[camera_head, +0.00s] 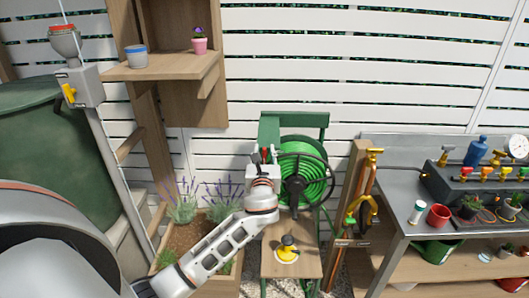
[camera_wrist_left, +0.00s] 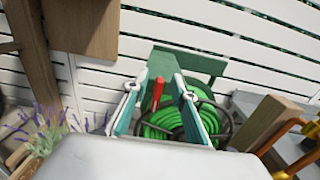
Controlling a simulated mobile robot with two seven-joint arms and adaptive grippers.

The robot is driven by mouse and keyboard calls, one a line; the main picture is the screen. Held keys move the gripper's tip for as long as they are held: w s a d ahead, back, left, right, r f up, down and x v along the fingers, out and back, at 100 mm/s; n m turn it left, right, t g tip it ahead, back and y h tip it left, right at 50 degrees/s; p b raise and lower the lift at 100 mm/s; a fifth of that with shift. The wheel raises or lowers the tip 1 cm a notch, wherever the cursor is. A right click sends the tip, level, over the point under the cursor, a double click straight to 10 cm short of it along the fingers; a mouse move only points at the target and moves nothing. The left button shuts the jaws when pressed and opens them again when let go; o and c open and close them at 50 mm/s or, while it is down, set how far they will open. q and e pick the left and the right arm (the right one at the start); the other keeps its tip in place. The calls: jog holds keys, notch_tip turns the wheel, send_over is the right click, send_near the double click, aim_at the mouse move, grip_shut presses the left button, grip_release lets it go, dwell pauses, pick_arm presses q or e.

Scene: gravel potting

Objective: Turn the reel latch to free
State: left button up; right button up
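The hose reel (camera_head: 305,168) carries a coiled green hose and a dark wheel on a green frame at the centre of the head view. It also shows in the left wrist view (camera_wrist_left: 165,122). A red lever (camera_wrist_left: 157,93), which looks like the reel latch, stands up at the reel's left side. My left gripper (camera_head: 264,156) is in front of the reel frame's left side. In the left wrist view its two fingers (camera_wrist_left: 159,90) are apart on either side of the red lever, with gaps visible. The lever's base is hidden. My right gripper is not in view.
A planter with lavender (camera_head: 183,210) is left of my left arm. A wooden post with a yellow-handled tap (camera_head: 375,152) is right of the reel. A grey bench (camera_head: 400,190) with pots stands farther right. A low wooden stand (camera_head: 275,262) holds a yellow-and-black item (camera_head: 287,250).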

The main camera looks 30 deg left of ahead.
pick_arm(q)
grip_shut()
